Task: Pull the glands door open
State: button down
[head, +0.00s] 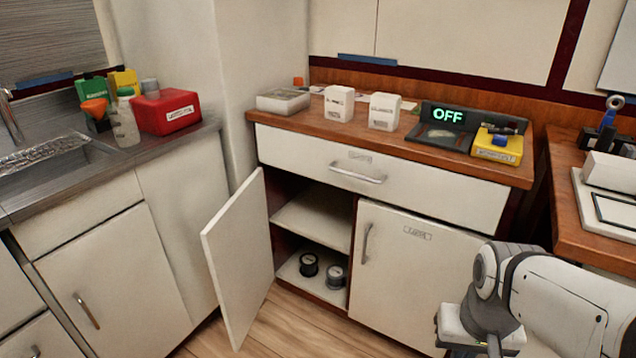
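The wooden-topped cabinet has two doors under a wide drawer. The right door (407,268) is closed, with a vertical bar handle (367,243) near its left edge and a small label (417,233) too small to read. The left door (240,262) stands swung wide open, and its outer face with any label is hidden. I cannot tell from lettering which one is the glands door. My gripper (468,350) is at the bottom edge, in front of the closed door's lower right, apart from its handle. Its fingertips are mostly cut off.
Two dark round items (322,270) sit on the open compartment's floor. The drawer (375,175) above is shut. A box with a lit OFF display (447,116) and a yellow case (497,148) stand on top. A wooden desk (580,220) is at right. Floor shows before the open door.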

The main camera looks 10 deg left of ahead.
aim_at(237, 244)
jog(key=z, duration=1.2)
jog(key=k, duration=0.85)
jog(key=u, duration=1.7)
jog(key=i, duration=1)
jog(key=u, duration=0.1)
